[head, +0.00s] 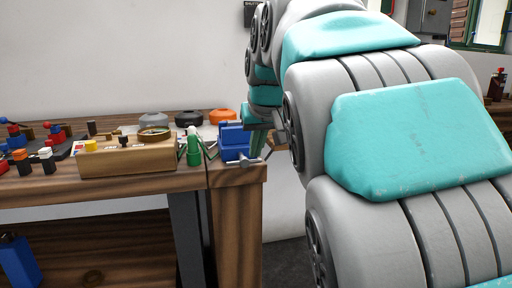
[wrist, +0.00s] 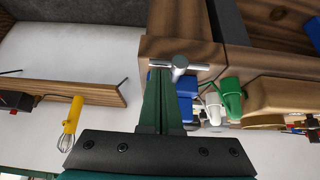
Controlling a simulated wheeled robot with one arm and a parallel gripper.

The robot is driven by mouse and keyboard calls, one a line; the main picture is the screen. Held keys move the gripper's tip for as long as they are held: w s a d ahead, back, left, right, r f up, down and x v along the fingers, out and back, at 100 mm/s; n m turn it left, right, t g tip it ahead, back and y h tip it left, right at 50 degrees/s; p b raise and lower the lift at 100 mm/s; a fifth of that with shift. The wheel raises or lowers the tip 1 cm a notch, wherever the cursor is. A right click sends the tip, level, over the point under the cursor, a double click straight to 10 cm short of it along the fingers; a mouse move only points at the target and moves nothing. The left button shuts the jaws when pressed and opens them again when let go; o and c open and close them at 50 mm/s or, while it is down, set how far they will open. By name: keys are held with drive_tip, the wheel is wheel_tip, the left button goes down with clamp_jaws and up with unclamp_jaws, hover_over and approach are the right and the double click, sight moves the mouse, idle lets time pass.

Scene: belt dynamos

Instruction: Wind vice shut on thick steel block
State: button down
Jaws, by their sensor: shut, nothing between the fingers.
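The blue vice (head: 235,140) is at the right front corner of the wooden bench. Its silver handle, a bar through a round screw end (head: 247,161), sticks out at the front. In the wrist view the handle (wrist: 180,64) lies crosswise just past my fingertips, with blue vice parts (wrist: 186,108) seen beside and behind the fingers. My gripper (wrist: 166,74) is shut and empty, its green fingers together close to the handle; I cannot tell if they touch it. In the head view my gripper (head: 257,138) is beside the vice, partly hidden by my arm. I cannot make out the steel block.
A green object (head: 193,150) stands just left of the vice. A wooden box with a dial (head: 125,158) is further left. Black and orange round pieces (head: 222,116) are behind. The bench ends right of the vice.

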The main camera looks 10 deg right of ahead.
drive_tip(key=shift+d+f+m+y, duration=0.25)
drive_tip(key=shift+d+m+y, duration=0.05)
drive_tip(key=shift+y, duration=0.5)
